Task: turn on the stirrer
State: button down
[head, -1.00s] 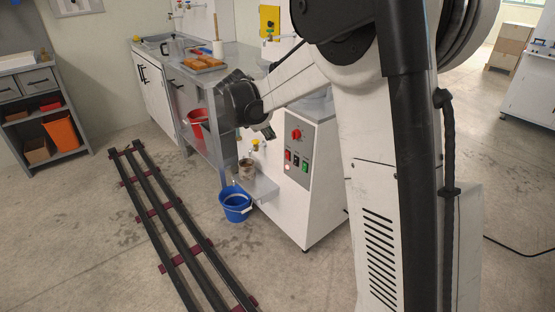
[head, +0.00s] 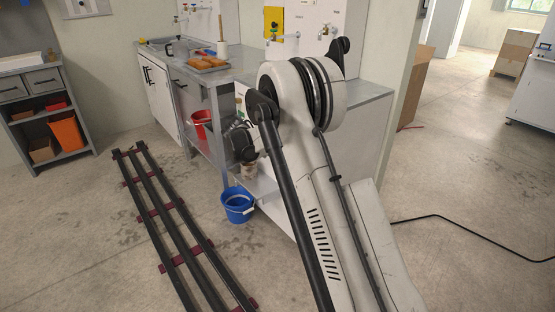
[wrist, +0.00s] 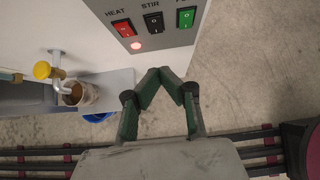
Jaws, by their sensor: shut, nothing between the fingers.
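The stirrer switch (wrist: 154,22) is a black rocker labelled STIR on the grey panel (wrist: 98,6) at the top of the wrist view. It sits between a red HEAT switch (wrist: 124,28) and a green switch (wrist: 186,17) whose label is cut off. My gripper (wrist: 160,71) is shut and empty. In the picture its fingertips lie just below the STIR switch, and I see no contact. In the head view my arm hides the panel, and only the dark wrist end shows beside the white machine (head: 268,192).
A small pinkish lamp (wrist: 135,45) glows below the switches. A yellow-knobbed tap (wrist: 42,70) stands over a brown pot (wrist: 80,94) on a shelf. A blue bucket (head: 238,206) stands on the floor below. Dark rails (head: 170,220) run along the left floor.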

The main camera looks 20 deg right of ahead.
jog(key=w+d+f+b, duration=0.2)
jog(key=d+f, duration=0.3)
jog(key=d, duration=0.3)
jog(key=shift+w+d+f+b, duration=0.15)
jog(key=shift+d+f+b, duration=0.15)
jog(key=shift+b, duration=0.35)
jog(key=shift+w+d+f, duration=0.1)
jog(key=shift+d+f, duration=0.2)
jog(key=shift+d+r, duration=0.1)
jog(key=shift+r, duration=0.05)
